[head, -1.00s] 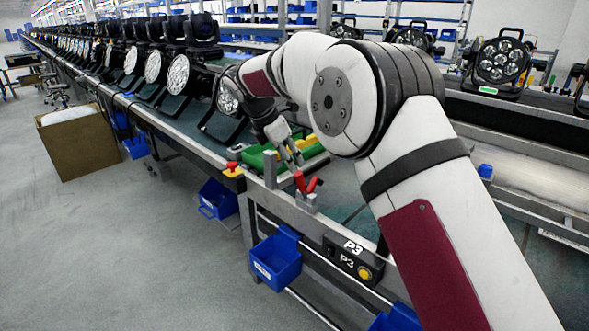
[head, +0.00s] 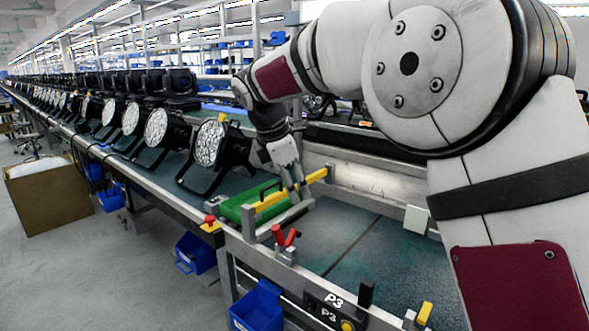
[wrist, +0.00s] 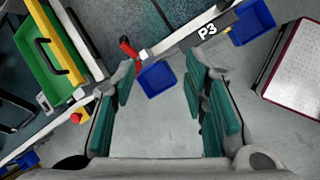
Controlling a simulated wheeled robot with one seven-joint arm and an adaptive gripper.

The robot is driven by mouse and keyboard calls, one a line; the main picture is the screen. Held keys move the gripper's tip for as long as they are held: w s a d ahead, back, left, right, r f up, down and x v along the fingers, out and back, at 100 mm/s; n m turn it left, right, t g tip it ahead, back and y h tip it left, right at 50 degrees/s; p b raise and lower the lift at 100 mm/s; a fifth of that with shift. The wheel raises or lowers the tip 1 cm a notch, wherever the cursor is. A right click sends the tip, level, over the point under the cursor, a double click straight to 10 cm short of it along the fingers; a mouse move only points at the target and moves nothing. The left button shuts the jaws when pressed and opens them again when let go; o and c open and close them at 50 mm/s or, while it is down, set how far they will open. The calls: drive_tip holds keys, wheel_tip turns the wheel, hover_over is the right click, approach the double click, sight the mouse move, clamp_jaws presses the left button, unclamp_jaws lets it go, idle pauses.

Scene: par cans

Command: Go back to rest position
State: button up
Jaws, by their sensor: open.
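The green tray also shows at the upper left of the wrist view (wrist: 37,62). My white arm with dark red panels fills the right of the head view and hides part of the line behind it.
Par lights (head: 209,143) stand in a row along the line. A red-handled clamp (head: 285,238) is on the near rail by the P3 box (head: 327,308). Blue bins (head: 257,305) hang below. A brown box (head: 47,192) stands on the floor, open at left.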

drive_tip(key=s+d+r+m+y+p, duration=0.1)
drive_tip(key=s+d+r+m+p, duration=0.1)
drive_tip(key=s+d+r+m, duration=0.6)
drive_tip(key=s+d+r+m+p, duration=0.2)
drive_tip(key=s+d, duration=0.5)
drive_tip(key=s, duration=0.4)
drive_tip(key=s+d+f+m+y+p, duration=0.1)
drive_tip(key=s+m, duration=0.4)
drive_tip(key=s, duration=0.6)
drive_tip(key=s+d+f+m+y+p, duration=0.1)
drive_tip(key=s+d+f+m+p, duration=0.2)
drive_tip(key=s, duration=0.9)
drive_tip(key=d+m, duration=0.1)
drive_tip(key=m, duration=0.2)
drive_tip(key=shift+s+d+t, duration=0.2)
drive_tip(key=shift+d+t, duration=0.1)
